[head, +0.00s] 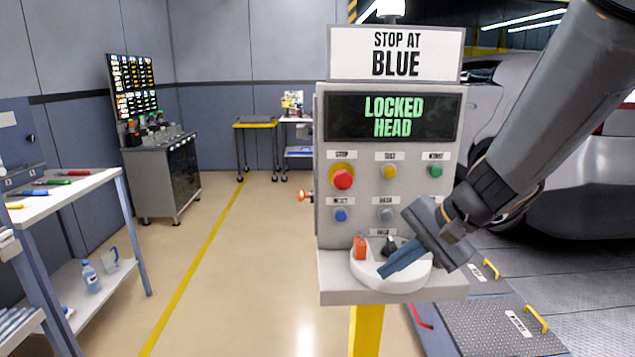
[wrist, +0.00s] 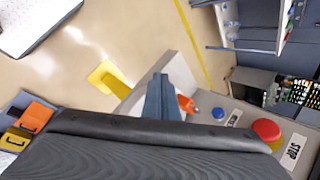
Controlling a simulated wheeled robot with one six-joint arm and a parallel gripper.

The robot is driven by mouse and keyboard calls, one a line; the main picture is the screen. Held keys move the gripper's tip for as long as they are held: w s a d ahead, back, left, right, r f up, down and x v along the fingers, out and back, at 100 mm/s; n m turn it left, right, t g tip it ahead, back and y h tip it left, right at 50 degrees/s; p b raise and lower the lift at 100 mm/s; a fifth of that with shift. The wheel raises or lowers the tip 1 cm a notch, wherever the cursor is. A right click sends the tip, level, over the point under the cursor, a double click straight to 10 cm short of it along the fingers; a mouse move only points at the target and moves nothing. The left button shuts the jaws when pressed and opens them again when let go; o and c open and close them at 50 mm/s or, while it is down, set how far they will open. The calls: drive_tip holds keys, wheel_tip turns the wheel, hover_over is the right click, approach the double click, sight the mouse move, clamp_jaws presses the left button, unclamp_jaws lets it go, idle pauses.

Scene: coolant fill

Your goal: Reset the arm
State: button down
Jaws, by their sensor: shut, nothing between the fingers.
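My gripper (head: 386,272) is at the control panel (head: 322,190), its fingers shut with nothing between them. The fingers are over the white round dial (head: 405,284) on the panel's lower ledge; I cannot tell whether they touch it. An orange piece (head: 360,247) and a dark piece (head: 389,246) show on the dial beside the fingers. In the wrist view, the shut fingers (wrist: 161,85) point over the ledge, with the orange piece (wrist: 186,103) just right of them. The panel's screen (head: 394,117) reads "LOCKED HEAD". The sign (head: 395,53) above reads "STOP AT BLUE".
Red (head: 343,179), yellow, green, blue and grey buttons are on the panel face, close to my gripper. A workbench (head: 75,195) with bottles stands at left. A grey vehicle (head: 580,170) is behind my arm at right. The floor left of the panel is clear.

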drive_tip(key=s+d+f+n+g+h, duration=0.3)
drive_tip(key=s+f+n+h, duration=0.3)
drive_tip(key=s+f+n, duration=0.3)
drive_tip(key=s, duration=0.3)
drive_tip(key=shift+d+f, duration=0.15)
drive_tip(key=shift+f, duration=0.15)
